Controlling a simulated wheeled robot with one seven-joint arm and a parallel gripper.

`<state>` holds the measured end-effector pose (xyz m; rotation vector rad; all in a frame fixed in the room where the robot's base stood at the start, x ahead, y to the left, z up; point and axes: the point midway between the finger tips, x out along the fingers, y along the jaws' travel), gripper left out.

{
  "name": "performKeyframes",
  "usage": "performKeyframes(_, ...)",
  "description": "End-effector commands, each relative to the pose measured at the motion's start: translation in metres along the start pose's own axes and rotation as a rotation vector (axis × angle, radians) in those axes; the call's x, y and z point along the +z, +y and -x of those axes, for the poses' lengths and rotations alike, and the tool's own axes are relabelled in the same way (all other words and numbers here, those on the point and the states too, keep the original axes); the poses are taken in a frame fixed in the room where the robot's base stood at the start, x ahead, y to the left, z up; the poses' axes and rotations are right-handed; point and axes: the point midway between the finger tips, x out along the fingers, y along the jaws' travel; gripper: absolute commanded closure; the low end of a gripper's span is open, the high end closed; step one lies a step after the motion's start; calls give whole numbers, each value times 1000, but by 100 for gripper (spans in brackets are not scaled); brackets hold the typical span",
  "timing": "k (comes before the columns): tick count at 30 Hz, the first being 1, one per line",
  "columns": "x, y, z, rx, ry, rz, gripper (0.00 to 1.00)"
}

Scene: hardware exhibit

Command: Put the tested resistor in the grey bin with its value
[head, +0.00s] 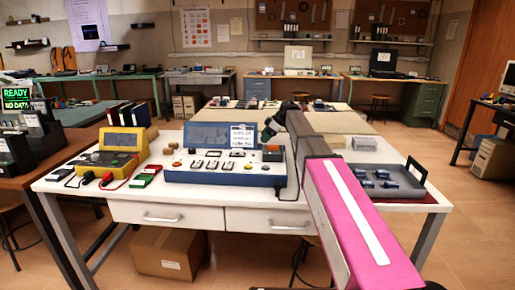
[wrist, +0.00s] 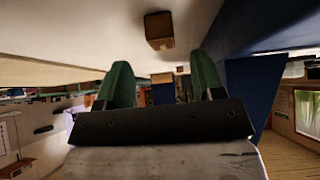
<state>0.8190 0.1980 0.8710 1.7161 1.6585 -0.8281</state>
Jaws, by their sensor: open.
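My gripper (head: 270,130) is above the blue test panel (head: 222,178), near its right side. In the wrist view my gripper (wrist: 163,78) shows two green fingers set wide apart with nothing held between them. A small brown block (wrist: 159,27) shows beyond the fingertips, apart from them, against a pale surface. I cannot tell which thing is the tested resistor. Dark bins (head: 38,122) stand at the far left; I cannot make out a grey bin marked with a value.
The white bench (head: 330,192) also holds a yellow meter (head: 123,142) with leads and a grey tray (head: 404,192) with several blue parts at the right. A screen at the left (head: 16,98) reads "READY NO DATA". A cardboard box (head: 170,252) is under the bench.

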Motion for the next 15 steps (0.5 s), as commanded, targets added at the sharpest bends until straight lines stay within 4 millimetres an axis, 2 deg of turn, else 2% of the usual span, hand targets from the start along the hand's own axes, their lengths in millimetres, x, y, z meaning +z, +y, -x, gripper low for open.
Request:
performKeyframes(5, 0, -2, -16, -2, 0, -1, 38)
performKeyframes(12, 0, -3, -48, -2, 0, -1, 38)
performKeyframes(15, 0, -3, -51, -1, 0, -1, 38)
